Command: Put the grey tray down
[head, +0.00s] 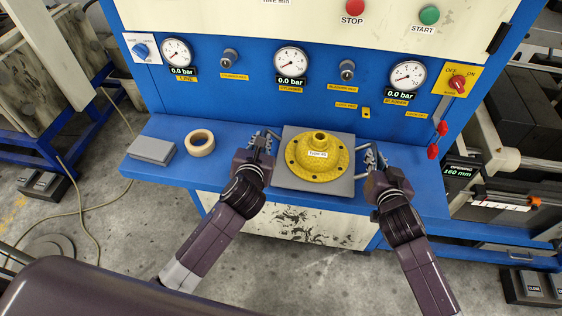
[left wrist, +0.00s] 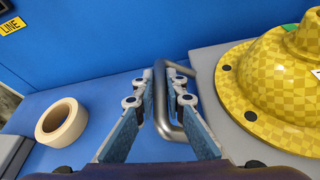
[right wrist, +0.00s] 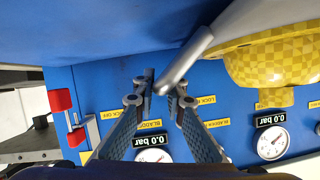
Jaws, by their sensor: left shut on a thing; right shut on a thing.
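The grey tray (head: 343,189) is a flat plate with a metal handle on each side, at the front middle of the blue shelf. A yellow round flanged part (head: 312,170) with a white label stands upright on it. My left gripper (head: 262,137) is shut on the tray's left handle (left wrist: 163,105), which runs between the fingers in the left wrist view. My right gripper (head: 374,158) is shut on the right handle (right wrist: 187,58). The tray looks level. I cannot tell whether its underside touches the shelf.
On the blue shelf (head: 178,128), a roll of tape (head: 200,143) and a grey block (head: 152,150) lie left of my left gripper. Behind is the press panel with gauges (head: 291,61), knobs and buttons. The shelf right of my right gripper is clear.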

